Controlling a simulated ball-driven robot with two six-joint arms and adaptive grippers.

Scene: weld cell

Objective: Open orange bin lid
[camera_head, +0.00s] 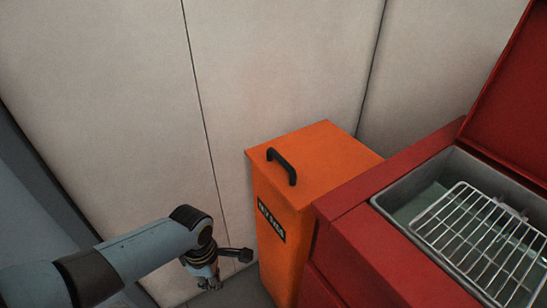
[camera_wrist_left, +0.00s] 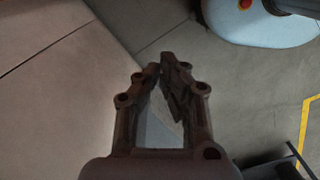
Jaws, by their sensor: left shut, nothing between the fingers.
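The orange bin (camera_head: 283,239) stands against the pale wall in the head view. Its lid (camera_head: 325,155) lies flat and closed on top, with a black bar handle (camera_head: 281,166) near the left side. A dark label is on the bin's front. My left gripper (camera_head: 210,284) is low, to the left of the bin and well below the lid, apart from the handle. In the left wrist view the gripper's fingertips (camera_wrist_left: 167,62) are together with nothing between them, above grey floor. The bin does not show clearly in that view. My right gripper is not in view.
A red cabinet (camera_head: 372,245) stands close against the bin's right side, with its lid raised and a wire rack (camera_head: 475,240) over its basin. The pale panelled wall (camera_head: 110,100) is behind. Grey floor (camera_wrist_left: 240,90) with a yellow line (camera_wrist_left: 306,125) shows in the wrist view.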

